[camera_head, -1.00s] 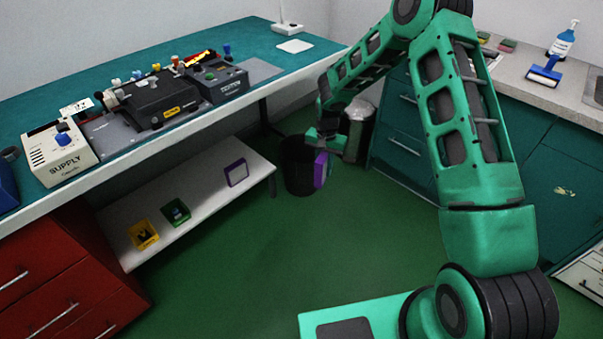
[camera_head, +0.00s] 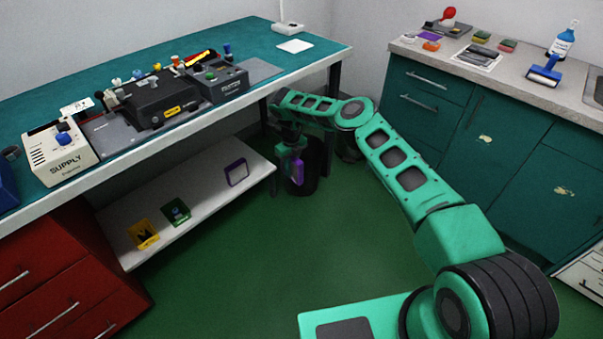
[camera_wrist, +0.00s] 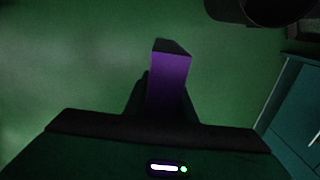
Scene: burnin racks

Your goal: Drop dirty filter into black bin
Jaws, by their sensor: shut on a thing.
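My gripper (camera_head: 291,146) is shut on a purple-edged filter (camera_head: 296,172), which hangs below it. The filter also shows in the wrist view (camera_wrist: 170,82), upright between the fingers with green floor behind it. The black bin (camera_head: 308,183) stands on the floor near the table's far leg. In the head view the filter overlaps the bin's front, and my arm and gripper hide most of its rim. In the wrist view a dark round container (camera_wrist: 275,10), apparently the bin, is at the top right, apart from the filter.
A workbench (camera_head: 300,62) with devices overhangs at left. Teal cabinets (camera_head: 440,125) stand at right. The green floor (camera_head: 300,250) between is clear.

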